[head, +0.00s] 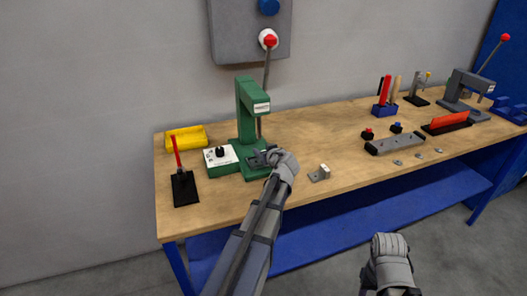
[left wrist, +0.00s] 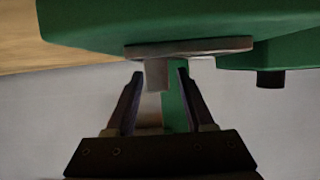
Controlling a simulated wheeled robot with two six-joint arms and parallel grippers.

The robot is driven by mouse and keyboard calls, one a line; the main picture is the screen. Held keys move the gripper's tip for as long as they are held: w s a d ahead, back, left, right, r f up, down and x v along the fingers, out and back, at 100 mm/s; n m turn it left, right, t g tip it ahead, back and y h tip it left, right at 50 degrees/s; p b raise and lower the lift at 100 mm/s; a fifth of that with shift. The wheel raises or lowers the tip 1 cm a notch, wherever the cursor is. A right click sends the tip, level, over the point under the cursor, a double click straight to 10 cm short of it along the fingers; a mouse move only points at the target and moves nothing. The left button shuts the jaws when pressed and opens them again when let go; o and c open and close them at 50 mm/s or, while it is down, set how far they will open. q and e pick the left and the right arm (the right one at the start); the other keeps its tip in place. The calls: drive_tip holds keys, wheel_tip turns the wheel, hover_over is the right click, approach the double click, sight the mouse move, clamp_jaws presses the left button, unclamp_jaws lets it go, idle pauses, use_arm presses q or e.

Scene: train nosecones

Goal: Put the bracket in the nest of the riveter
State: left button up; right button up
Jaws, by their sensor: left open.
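The green riveter (head: 246,120) stands at the left part of the bench, its lever raised. My left gripper (head: 262,156) is at the riveter's base, below its head. The left wrist view looks upside down. In it, a grey plate (left wrist: 215,46) lies against the green base, with a short tab (left wrist: 157,76) standing from it; this looks like the bracket. The open left fingers (left wrist: 157,85) stand on either side of the tab, with gaps. The nest cannot be told apart, so seating is unclear. My right wrist shows low in the head view; its fingers are hidden.
A small grey plate with a pale block (head: 320,173) stands right of the riveter. A grey bar (head: 395,144) and small parts lie farther right.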

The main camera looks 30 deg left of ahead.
use_arm(q)
drive_tip(key=p+v, duration=0.4)
drive_tip(key=v, duration=0.8)
drive_tip(key=shift+r+p, duration=0.35)
drive_tip(key=shift+r, duration=0.1)
idle(0.5)
